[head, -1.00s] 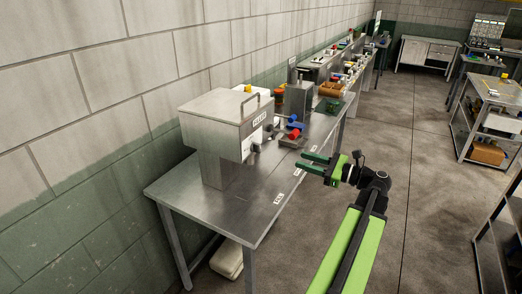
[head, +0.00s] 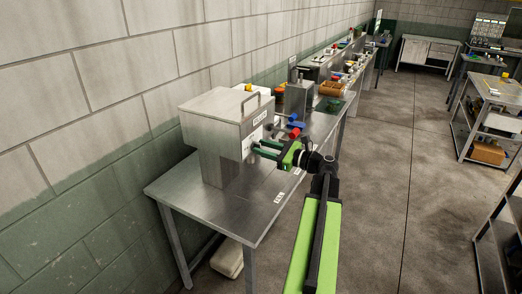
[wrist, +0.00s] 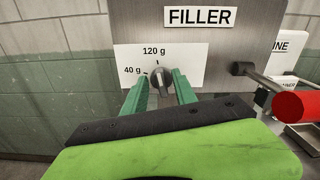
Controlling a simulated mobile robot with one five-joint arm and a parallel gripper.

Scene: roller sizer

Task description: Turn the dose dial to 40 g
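The filler (head: 212,112) is a grey metal box machine on the steel bench; its FILLER sign (wrist: 200,17) shows in the wrist view. Below the sign, the dose dial (wrist: 161,79) is a small dark grey knob on a white plate (wrist: 192,60), with 120 g marked above it and 40 g to its left. The knob's ridge looks roughly upright, towards the 120 g mark. My gripper (wrist: 160,84) has its two green fingers open, one on each side of the dial, with small gaps apparent. In the head view my gripper (head: 264,148) reaches the filler's front, hiding the dial.
A dark rod (wrist: 245,69) sticks out right of the dial plate, near a red cylinder (wrist: 299,105). Another machine stands beyond the filler.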

